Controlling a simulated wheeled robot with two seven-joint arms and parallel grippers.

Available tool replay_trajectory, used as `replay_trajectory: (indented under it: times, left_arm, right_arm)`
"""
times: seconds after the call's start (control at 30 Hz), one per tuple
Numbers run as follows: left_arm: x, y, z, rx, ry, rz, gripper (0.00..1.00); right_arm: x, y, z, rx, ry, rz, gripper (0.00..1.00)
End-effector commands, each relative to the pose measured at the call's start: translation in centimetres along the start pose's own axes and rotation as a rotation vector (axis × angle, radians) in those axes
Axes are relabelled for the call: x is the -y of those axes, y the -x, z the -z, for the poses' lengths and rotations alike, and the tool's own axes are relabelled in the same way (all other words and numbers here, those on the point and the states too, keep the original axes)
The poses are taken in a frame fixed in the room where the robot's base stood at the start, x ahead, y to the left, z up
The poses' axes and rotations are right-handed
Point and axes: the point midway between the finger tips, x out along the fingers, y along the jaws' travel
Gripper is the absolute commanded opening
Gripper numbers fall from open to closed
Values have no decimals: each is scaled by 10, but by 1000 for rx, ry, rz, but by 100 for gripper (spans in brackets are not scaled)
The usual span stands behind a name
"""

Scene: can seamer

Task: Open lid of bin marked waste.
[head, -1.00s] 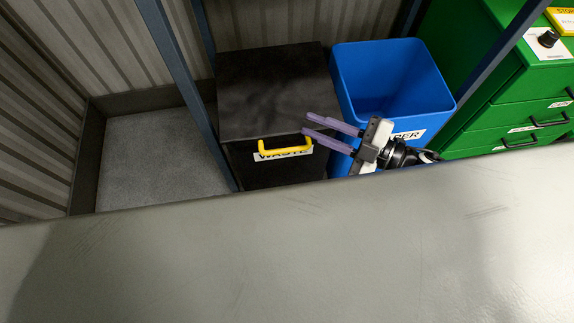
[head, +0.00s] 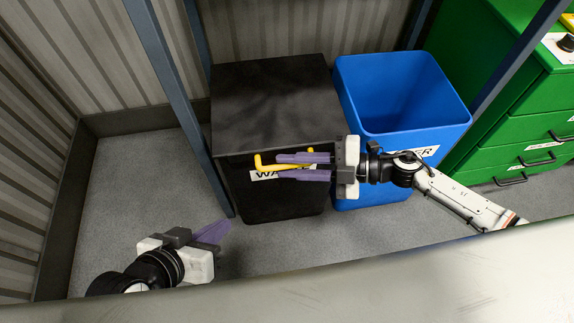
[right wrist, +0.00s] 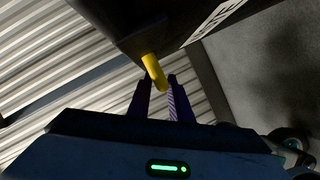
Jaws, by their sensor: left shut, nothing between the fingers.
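The black waste bin (head: 275,200) stands left of the blue bin in the head view, its lid (head: 272,100) flat and shut. A yellow handle (head: 259,164) sticks out at its front edge, above the partly covered white WASTE label (head: 262,175). My right gripper (head: 278,167) reaches in from the right, its purple fingers parted around part of the handle. In the right wrist view the yellow handle (right wrist: 154,72) shows at the open fingertips (right wrist: 158,80), with a gap between the fingers. My left gripper (head: 224,232) is shut and empty, low and left of the bin.
A blue bin (head: 400,95) stands open right beside the waste bin. Green drawers (head: 520,100) are further right. Blue-grey posts (head: 170,80) rise close to the waste bin. A pale worktop (head: 400,285) fills the foreground. Grey floor (head: 130,200) is free at left.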

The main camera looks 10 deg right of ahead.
Motion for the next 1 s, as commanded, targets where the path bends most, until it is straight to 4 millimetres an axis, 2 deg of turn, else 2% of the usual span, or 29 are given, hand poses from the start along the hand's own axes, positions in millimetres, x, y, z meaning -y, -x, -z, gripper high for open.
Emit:
replay_trajectory:
  times: [0.13,0.4,0.53,0.83,1.0]
  left_arm:
    - [-2,0,1,-9,4,-7,0]
    - [-2,0,2,-10,5,-8,0]
    - [-2,0,2,-10,4,-8,0]
    - [-2,2,3,-10,2,-5,0]
    - [0,9,6,9,-12,14,0]
  right_arm:
    - [0,-10,-1,1,0,-2,18]
    - [0,-11,0,2,0,-1,18]
    - [0,-11,0,2,0,-1,0]
    - [-2,-10,1,1,-3,0,0]
    - [-11,-8,6,2,-22,9,0]
